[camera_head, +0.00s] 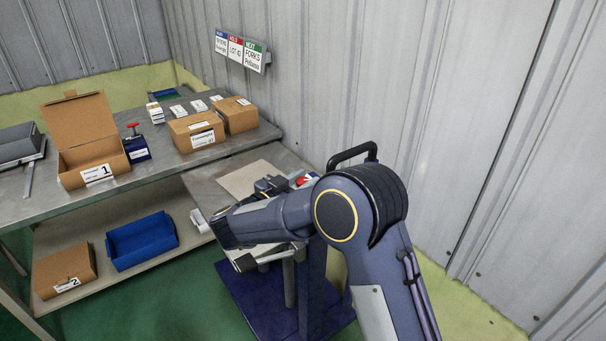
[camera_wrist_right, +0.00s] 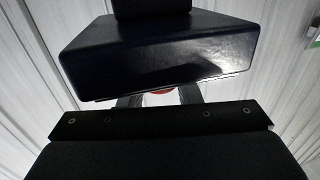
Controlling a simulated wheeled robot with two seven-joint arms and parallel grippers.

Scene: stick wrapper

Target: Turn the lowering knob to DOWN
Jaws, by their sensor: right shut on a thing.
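My right arm reaches in from the lower right in the head view and bends to the left over a small platform (camera_head: 237,181) beside the bench. In the right wrist view my right gripper (camera_wrist_right: 160,97) has its two dark fingers on either side of a red part (camera_wrist_right: 157,92), shut on it. A large dark block (camera_wrist_right: 160,50) stands just beyond the fingers and hides most of the red part. In the head view a red and white part (camera_head: 303,180) shows just behind my arm; I cannot tell if it is the same one. No DOWN marking is readable. My left gripper is out of view.
A grey bench (camera_head: 200,160) holds an open carton (camera_head: 80,135), closed cartons (camera_head: 240,115) and a blue block with a red top (camera_head: 137,150). A blue bin (camera_head: 141,242) lies on the lower shelf. A black handle (camera_head: 352,153) stands near the corrugated wall.

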